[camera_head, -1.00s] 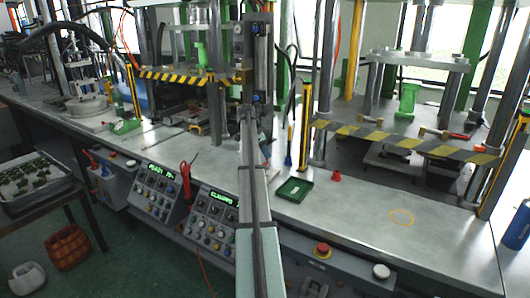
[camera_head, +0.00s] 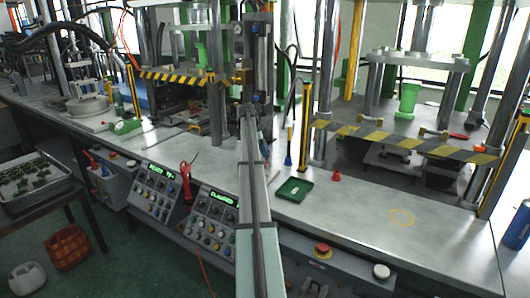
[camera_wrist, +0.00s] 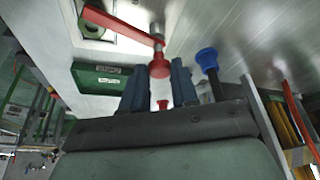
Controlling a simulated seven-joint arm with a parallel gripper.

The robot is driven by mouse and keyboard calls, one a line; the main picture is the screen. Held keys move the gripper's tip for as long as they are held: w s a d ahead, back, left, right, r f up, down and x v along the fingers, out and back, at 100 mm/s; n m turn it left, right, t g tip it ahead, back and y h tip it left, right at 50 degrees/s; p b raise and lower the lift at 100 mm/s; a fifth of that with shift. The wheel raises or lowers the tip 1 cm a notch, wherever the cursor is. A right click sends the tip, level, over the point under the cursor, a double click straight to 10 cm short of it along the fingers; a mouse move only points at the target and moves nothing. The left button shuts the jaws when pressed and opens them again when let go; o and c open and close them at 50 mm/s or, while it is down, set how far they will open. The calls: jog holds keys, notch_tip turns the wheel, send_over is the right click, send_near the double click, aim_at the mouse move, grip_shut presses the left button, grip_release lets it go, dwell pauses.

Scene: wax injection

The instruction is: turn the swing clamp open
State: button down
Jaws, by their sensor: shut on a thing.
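The swing clamp shows in the wrist view as a red arm (camera_wrist: 122,26) on a short metal post, with a round red knob (camera_wrist: 159,68) at its near end. My gripper (camera_wrist: 160,80) has its two blue-grey fingers on either side of the knob and is shut on it. The exact finger contact is hard to see. In the head view my own arm hides most of the gripper and the clamp.
A blue-handled tool (camera_wrist: 207,60) is close to the right finger in the wrist view. Striped guard bars (camera_head: 405,140) cross the right press.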

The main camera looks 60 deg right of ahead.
jog(key=m, duration=0.1)
jog(key=m+y, duration=0.1)
jog(key=m, duration=0.2)
jog(key=shift+w+d+m+g+y, duration=0.1)
jog(key=shift+d+m+g+y, duration=0.2)
jog(key=shift+y, duration=0.1)
jog(key=shift+m+y, duration=0.6)
jog(key=shift+m, duration=1)
jog(key=c, duration=0.8)
grip_release()
jog(key=shift+c, duration=0.2)
jog(key=shift+r, duration=0.1)
jog(key=w+d, duration=0.3)
jog(key=w, duration=0.9)
jog(key=shift+r, duration=0.4)
jog(key=shift+c, duration=0.2)
